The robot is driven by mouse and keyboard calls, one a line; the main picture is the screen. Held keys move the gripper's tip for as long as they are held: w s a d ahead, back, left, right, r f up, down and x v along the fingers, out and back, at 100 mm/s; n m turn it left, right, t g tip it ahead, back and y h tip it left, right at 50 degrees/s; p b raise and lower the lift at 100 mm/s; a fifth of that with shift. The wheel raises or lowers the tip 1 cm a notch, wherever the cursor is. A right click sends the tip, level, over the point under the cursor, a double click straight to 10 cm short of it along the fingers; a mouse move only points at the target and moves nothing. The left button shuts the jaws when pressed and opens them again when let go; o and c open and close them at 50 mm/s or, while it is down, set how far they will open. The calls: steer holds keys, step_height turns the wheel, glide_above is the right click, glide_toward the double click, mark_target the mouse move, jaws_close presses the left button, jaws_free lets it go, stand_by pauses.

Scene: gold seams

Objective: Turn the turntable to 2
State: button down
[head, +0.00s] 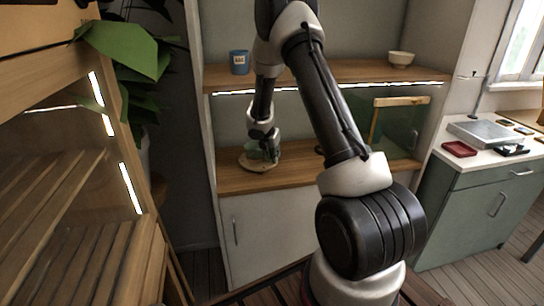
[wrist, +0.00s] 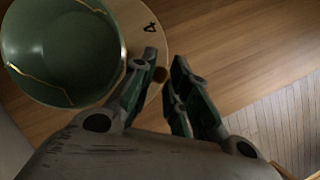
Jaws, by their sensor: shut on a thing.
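The turntable (head: 254,167) is a round wooden disc on the lower shelf in the head view. Its rim also shows in the wrist view (wrist: 134,36), with a black figure 4 near the edge. A green bowl with gold seams (wrist: 62,45) stands on the disc; in the head view it is mostly hidden behind my gripper (head: 266,148). A small round brown peg (wrist: 160,75) shows at the disc's edge between the fingers of my gripper (wrist: 166,66). My gripper is shut on this peg. The figure 2 is not visible.
A green glass panel with a wooden top edge (head: 400,102) stands right on the lower shelf. Bare shelf wood (wrist: 230,45) lies right of the disc.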

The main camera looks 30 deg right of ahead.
steer(key=shift+w+d+n+t, duration=0.35)
steer(key=shift+d+n, duration=0.2)
steer(key=shift+n, duration=0.45)
steer(key=shift+w+d+n+y, duration=0.5)
steer(key=shift+w+n+y, duration=0.1)
steer(key=shift+n, duration=0.6)
steer(key=shift+d+t, duration=0.1)
steer(key=shift+t, duration=0.25)
steer(key=c, duration=1.7)
jaws_free()
steer(key=shift+o, duration=0.2)
